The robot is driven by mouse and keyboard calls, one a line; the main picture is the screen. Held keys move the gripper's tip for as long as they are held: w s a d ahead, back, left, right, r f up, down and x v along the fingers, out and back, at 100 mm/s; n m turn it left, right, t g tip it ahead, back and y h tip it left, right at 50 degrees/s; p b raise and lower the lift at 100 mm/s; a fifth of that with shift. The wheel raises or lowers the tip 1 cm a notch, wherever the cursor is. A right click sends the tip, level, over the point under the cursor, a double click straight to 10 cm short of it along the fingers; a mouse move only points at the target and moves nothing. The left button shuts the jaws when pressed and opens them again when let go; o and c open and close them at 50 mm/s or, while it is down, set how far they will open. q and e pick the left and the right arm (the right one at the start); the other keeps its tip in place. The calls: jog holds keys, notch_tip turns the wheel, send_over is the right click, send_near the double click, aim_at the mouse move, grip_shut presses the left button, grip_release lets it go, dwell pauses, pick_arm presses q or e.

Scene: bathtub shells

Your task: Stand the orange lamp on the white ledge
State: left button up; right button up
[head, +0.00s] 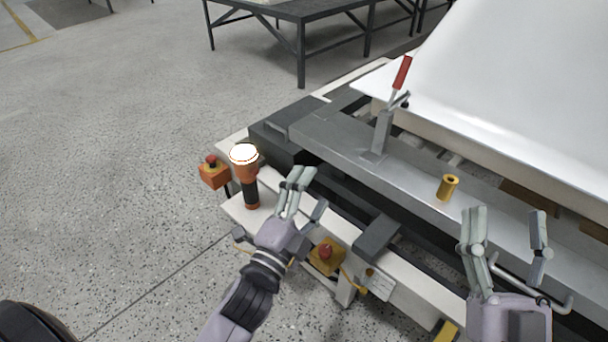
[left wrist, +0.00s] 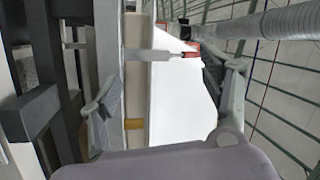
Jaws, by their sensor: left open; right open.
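The orange lamp (head: 247,175) has a glowing round head on top and a dark lower body with an orange base. It stands upright, its base on the left end of the white ledge (head: 270,222). My left gripper (head: 308,192) is open and empty, just right of the lamp and apart from it. In the left wrist view my left gripper's fingers (left wrist: 168,90) are spread with nothing between them, and I do not make out the lamp there. My right gripper (head: 506,216) is open and empty over the machine's right part.
Red-button boxes are at the left corner (head: 213,172) and on the front (head: 326,255). The white shell (head: 510,80) lies behind. Open floor is left.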

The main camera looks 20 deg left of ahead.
pick_arm(q)
jog(key=s+d+r+n+t+h, duration=0.1)
jog(key=s+r+n+t+h, duration=0.1)
jog(key=s+r+n, duration=0.2)
jog(key=s+d+r+n+t+h, duration=0.1)
jog(key=s+r+n, duration=0.3)
jog(key=r+n, duration=0.4)
jog(key=shift+d+r+n+t+h, duration=0.15)
jog(key=shift+r+n+t+h, duration=0.1)
jog(key=shift+n+t+h, duration=0.25)
